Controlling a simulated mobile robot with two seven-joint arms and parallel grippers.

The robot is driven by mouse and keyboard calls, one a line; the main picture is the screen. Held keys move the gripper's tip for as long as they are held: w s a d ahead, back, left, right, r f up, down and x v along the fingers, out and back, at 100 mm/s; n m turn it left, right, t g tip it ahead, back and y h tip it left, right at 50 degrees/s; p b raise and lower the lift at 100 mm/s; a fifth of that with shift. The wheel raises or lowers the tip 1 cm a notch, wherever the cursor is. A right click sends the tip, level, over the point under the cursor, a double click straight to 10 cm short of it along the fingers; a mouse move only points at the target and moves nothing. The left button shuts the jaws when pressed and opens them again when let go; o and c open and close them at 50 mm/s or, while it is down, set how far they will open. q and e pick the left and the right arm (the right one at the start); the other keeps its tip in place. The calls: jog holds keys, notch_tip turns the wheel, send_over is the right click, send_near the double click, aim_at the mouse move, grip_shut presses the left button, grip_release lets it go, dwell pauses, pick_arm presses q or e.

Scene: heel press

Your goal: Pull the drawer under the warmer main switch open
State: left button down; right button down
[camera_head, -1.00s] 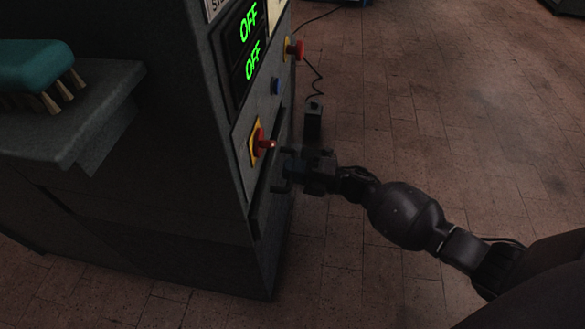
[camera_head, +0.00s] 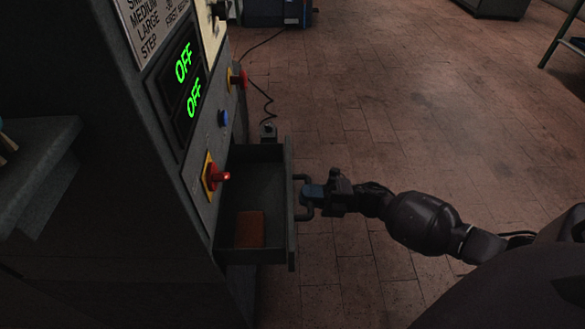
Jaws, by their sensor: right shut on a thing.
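The drawer (camera_head: 259,190) under the main switch stands pulled out from the machine's front, its inside showing. A flat orange-brown block (camera_head: 250,229) lies in it near the lower end. The dark bar handle (camera_head: 301,181) is on the drawer's outer face. My right gripper (camera_head: 311,191) is shut on that handle, its arm coming in from the right. The warmer main switch (camera_head: 214,177), a red knob on a yellow plate, sits on the panel just left of the open drawer. My left gripper is not in view.
The panel holds two green OFF displays (camera_head: 187,82), a blue button (camera_head: 223,118) and a red and yellow emergency stop (camera_head: 237,79). A grey ledge (camera_head: 38,165) juts out at left. A black cable lies behind. The tiled floor (camera_head: 350,120) is largely clear.

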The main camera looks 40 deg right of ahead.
jog(key=c, duration=1.1)
grip_release()
jog(key=v, duration=1.1)
jog(key=shift+a, duration=0.1)
